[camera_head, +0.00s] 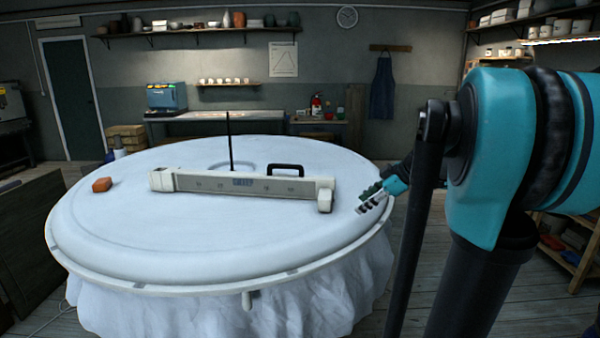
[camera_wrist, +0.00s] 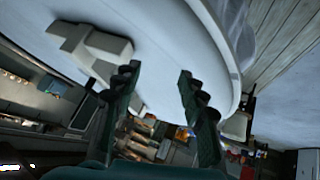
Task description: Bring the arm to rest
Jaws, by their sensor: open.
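My gripper (camera_head: 376,196) is at the right edge of the round white table (camera_head: 130,240) in the head view. In the wrist view my gripper (camera_wrist: 160,85) shows its two dark fingers apart with nothing between them. A long pale instrument bar (camera_head: 215,183) with a small display and a black handle lies across the tabletop, to the left of my gripper and apart from it. Part of the bar also shows in the wrist view (camera_wrist: 90,45), beyond the left finger.
A thin black rod (camera_head: 229,140) stands upright behind the bar. The front of the tabletop is bare. Wooden shelves (camera_head: 565,247) stand at the right, and a workbench (camera_head: 215,116) stands along the back wall.

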